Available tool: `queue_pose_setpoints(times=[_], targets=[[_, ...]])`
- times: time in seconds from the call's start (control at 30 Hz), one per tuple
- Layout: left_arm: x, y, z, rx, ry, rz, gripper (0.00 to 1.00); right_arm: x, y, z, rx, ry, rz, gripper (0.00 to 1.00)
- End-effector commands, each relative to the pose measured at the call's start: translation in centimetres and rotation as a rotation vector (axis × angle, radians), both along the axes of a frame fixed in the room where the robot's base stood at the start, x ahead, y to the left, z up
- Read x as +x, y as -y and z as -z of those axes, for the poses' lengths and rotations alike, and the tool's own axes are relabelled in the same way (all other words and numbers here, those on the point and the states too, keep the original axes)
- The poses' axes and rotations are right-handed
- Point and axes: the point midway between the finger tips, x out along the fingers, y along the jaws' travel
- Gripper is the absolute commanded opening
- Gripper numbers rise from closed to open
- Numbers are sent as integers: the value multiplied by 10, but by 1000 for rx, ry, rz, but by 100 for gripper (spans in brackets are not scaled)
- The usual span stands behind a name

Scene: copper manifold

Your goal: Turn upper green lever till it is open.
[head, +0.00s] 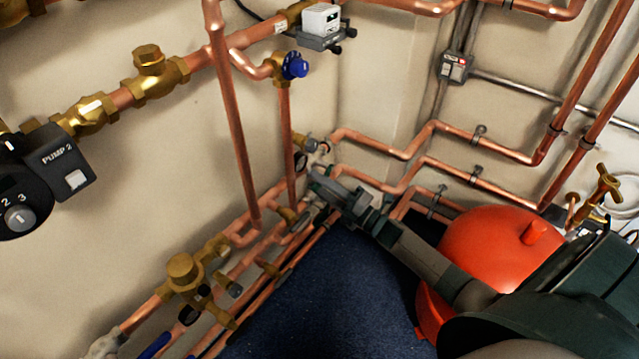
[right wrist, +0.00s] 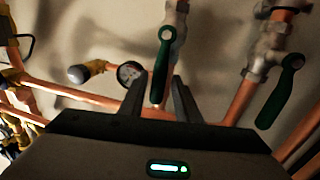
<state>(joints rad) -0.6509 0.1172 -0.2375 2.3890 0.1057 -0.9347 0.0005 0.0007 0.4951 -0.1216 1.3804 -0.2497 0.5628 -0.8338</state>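Two green levers show in the right wrist view. One green lever (right wrist: 161,66) hangs from a valve on a copper pipe and reaches down between the fingers of my right gripper (right wrist: 157,88). The fingers stand apart, with a gap on both sides of the lever. The other green lever (right wrist: 281,94) hangs slanted from a valve to the right, outside the fingers. I cannot tell which one is the upper lever. In the head view my right gripper (head: 334,192) is at the pipe cluster in the corner, and the levers are hard to make out there. My left gripper is out of view.
A round gauge (right wrist: 130,73) and a dark-capped fitting (right wrist: 82,73) sit left of the fingers. A red tank (head: 490,245) stands beside my right forearm. Copper pipes (head: 236,130) line the left wall. Blue floor (head: 310,295) lies below.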

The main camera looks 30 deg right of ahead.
Motion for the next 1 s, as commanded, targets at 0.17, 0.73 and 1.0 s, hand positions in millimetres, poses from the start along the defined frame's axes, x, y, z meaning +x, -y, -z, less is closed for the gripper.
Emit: queue_pose_setpoints(times=[0.17,0.73,1.0], targets=[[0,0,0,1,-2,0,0,1,0,-1,2,1,1,33],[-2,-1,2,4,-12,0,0,-35,15,7,3,-1,1,33],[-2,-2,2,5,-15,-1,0,-78,33,17,3,-1,1,33]])
